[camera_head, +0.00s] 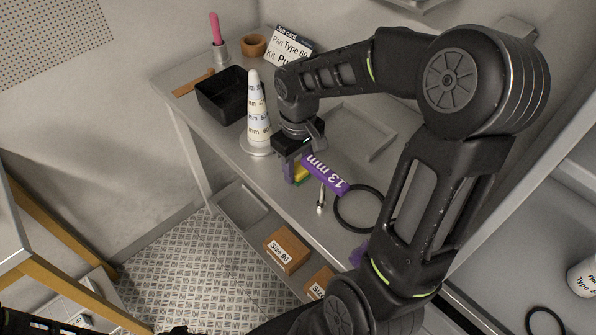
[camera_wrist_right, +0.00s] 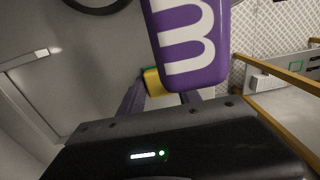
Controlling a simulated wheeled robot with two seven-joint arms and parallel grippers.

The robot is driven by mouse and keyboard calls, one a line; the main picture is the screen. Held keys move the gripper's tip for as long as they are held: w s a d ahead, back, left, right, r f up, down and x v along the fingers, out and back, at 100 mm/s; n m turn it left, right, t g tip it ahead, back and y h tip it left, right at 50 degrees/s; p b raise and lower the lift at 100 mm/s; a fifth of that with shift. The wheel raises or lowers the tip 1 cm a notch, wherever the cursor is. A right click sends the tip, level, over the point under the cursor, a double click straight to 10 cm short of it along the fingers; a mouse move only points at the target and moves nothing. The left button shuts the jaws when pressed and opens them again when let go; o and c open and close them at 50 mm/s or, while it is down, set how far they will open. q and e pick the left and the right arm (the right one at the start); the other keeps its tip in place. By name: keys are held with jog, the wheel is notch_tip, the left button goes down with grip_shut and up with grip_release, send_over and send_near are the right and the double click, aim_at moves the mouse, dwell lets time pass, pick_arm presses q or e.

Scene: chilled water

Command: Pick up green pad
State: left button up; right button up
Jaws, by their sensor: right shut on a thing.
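My right gripper (camera_head: 297,175) is over the front part of the grey bench top and points down. Its purple fingers are shut on a small green and yellow block, the green pad (camera_head: 302,173). In the right wrist view its yellow face (camera_wrist_right: 155,82) shows between the fingers, with a green edge at its left. A purple bar marked 13 mm (camera_head: 325,174) is right beside the pad and hides part of it. I cannot tell whether they touch. Only a dark bit of my left arm shows at the bottom left edge; its jaws cannot be made out.
A white cone with labelled rings (camera_head: 257,120) stands close left of the right gripper. A black bin (camera_head: 222,97) is further left. A black ring (camera_head: 378,222) and a small metal piece (camera_head: 320,203) lie to the right. Boxes (camera_head: 286,250) sit on the lower shelf.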

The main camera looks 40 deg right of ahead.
aim_at(296, 169)
jog(key=shift+r, duration=0.15)
notch_tip(296, 169, up, 3)
jog(key=p, duration=0.2)
jog(key=shift+p, duration=0.35)
jog(key=shift+a+r, duration=0.2)
jog(key=shift+a, duration=0.05)
jog(key=s+a+b, duration=0.1)
jog(key=a+b, duration=0.1)
jog(key=a, duration=1.5)
jog(key=shift+s+a+b, duration=0.25)
jog(key=shift+s+b, duration=0.05)
jog(key=shift+b, duration=0.1)
jog(key=shift+f, duration=0.1)
jog(key=o, duration=0.8)
jog(key=c, duration=0.7)
